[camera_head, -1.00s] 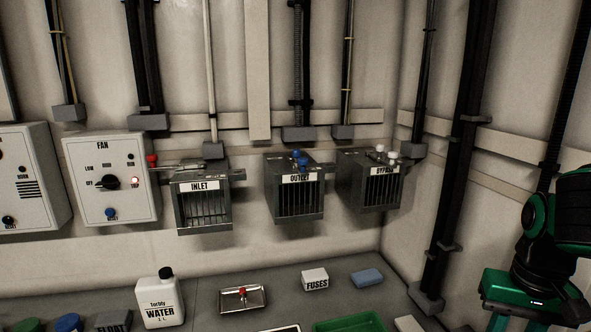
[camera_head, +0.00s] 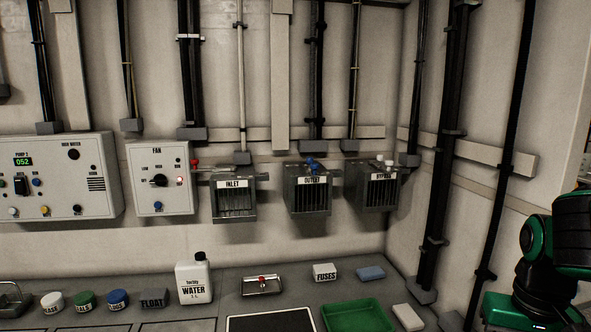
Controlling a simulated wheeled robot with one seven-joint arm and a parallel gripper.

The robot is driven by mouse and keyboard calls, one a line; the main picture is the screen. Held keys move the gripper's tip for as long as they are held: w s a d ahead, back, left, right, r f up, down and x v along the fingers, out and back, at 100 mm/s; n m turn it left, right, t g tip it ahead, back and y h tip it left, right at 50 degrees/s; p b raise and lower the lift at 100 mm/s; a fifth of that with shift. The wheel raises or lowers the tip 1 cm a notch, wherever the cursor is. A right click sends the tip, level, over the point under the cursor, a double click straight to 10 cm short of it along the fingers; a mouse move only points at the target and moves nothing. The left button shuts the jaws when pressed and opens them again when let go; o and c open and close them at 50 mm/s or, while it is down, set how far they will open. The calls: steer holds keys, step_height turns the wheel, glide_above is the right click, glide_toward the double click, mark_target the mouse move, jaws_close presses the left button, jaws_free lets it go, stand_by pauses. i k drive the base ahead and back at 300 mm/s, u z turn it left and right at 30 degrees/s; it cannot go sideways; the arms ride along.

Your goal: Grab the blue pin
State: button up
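A blue pin (camera_head: 312,164) sits on top of the grey box labelled OUTLET (camera_head: 308,198), which is mounted on the back wall. The pin is small here and its exact shape is hard to tell. A red pin (camera_head: 195,163) is at the left of the box labelled INLET (camera_head: 234,205), and a white pin (camera_head: 388,162) is on the box labelled BYPASS (camera_head: 379,195). My green and black arm shows at the far right, well apart from the boxes. My gripper's fingers are not in view.
A FAN panel (camera_head: 161,200) hangs left of INLET. Dark vertical pipes (camera_head: 440,170) stand at right.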

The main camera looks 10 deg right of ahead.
mark_target(309, 160)
steer(key=u, duration=0.05)
steer(key=i, duration=1)
